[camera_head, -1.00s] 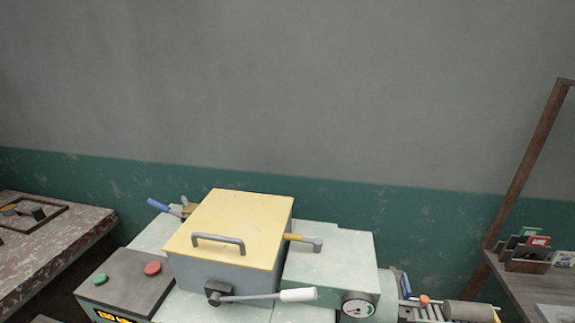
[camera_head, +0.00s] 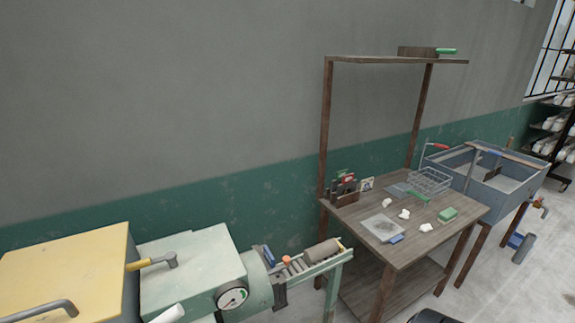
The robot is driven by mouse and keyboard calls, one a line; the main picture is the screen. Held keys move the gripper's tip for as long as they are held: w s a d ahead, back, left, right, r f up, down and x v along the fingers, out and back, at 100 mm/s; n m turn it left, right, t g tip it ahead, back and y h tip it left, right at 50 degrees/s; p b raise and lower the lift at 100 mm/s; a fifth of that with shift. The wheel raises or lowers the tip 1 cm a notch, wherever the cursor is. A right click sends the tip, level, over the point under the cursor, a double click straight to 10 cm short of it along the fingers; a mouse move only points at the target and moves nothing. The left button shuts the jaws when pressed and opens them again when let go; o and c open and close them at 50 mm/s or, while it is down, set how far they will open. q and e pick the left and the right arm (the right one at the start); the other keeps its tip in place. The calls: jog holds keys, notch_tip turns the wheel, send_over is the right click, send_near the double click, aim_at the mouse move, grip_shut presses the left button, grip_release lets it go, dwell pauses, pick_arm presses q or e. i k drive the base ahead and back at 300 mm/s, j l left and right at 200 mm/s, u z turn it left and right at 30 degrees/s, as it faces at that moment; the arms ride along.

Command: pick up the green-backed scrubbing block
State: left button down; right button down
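A green-topped block with a paler lower layer, which looks like the green-backed scrubbing block (camera_head: 447,214), lies on the right part of a wooden table (camera_head: 400,252), near its right edge. Nothing covers it. Neither of my grippers shows in the head view. A dark shape at the bottom edge is cut off, and I cannot tell what it is.
The table also holds a wire basket (camera_head: 430,181), several white lumps, a blue block (camera_head: 397,239), a grey slab (camera_head: 382,227) and a card rack (camera_head: 345,195). An overhead shelf (camera_head: 390,60) stands above. A machine (camera_head: 190,265) is left, a grey sink (camera_head: 490,180) right.

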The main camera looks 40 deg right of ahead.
aim_at(444, 217)
jog(key=z, duration=2.7)
